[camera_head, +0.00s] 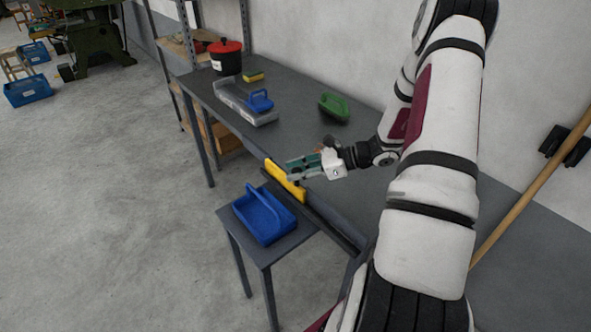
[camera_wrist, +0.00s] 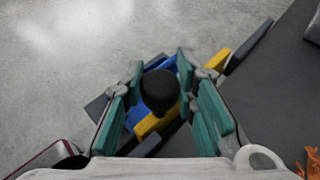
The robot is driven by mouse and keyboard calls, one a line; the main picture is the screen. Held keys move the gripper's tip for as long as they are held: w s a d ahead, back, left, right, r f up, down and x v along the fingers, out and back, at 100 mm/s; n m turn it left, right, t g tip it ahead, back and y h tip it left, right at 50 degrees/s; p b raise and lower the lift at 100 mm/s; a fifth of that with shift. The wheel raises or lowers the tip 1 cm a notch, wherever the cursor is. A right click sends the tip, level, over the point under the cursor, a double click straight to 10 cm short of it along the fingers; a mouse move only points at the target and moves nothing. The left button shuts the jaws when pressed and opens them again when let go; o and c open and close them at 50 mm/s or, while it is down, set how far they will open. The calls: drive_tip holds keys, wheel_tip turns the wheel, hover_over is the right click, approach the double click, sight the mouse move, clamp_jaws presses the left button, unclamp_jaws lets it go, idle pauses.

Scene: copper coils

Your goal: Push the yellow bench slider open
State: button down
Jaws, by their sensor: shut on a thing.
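The yellow slider (camera_head: 287,181) is a long bar at the front edge of the grey bench (camera_head: 290,140). In the wrist view the yellow slider (camera_wrist: 215,60) runs diagonally behind a round black knob (camera_wrist: 159,92). My gripper (camera_head: 293,167), with teal fingers, is at the slider, just above it. In the wrist view my gripper (camera_wrist: 161,70) has one finger on each side of the black knob and is shut on it. The finger contacts are partly hidden, and I cannot tell how the knob joins the slider.
A blue open tray (camera_head: 264,214) stands on a small low table (camera_head: 225,214) in front of the slider.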

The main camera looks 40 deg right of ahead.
drive_tip(key=s+p, duration=0.4)
drive_tip(key=s, duration=1.4)
drive_tip(key=shift+s+d+p, duration=0.3)
drive_tip(key=shift+s, duration=0.05)
drive_tip(key=c, duration=1.3)
unclamp_jaws()
drive_tip(key=shift+s, duration=0.1)
drive_tip(key=shift+d, duration=0.1)
drive_tip(key=v, duration=1.2)
